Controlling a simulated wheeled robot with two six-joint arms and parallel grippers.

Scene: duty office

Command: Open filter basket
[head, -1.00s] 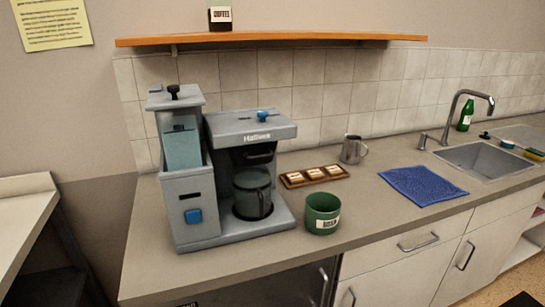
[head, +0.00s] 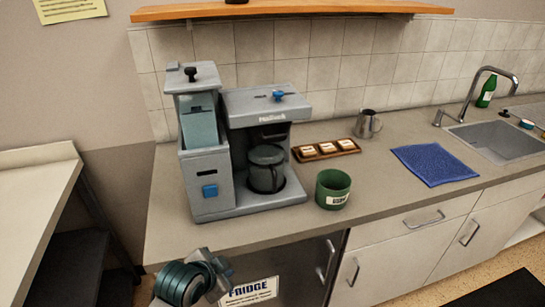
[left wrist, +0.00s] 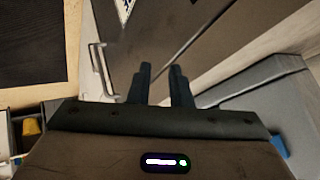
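The grey coffee machine (head: 246,160) stands on the counter. Its filter basket (head: 272,137) shows as a dark part with a handle under the brew head; it appears closed. A dark glass jug (head: 265,170) sits below it. In the left wrist view, my left gripper (left wrist: 160,72) has its two dark fingers apart with nothing between them. Grey casing that looks like the coffee machine (left wrist: 265,95) lies to their right, apart from them. In the head view, part of my left arm shows at the bottom left, below the counter edge; the fingers are not clear there. My right gripper is out of view.
A green mug (head: 332,190) stands right of the machine. Behind it are a wooden tray (head: 327,150) with several small items and a metal pitcher (head: 367,124). A blue cloth (head: 434,165) lies before the sink (head: 498,141). A shelf (head: 290,10) hangs above.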

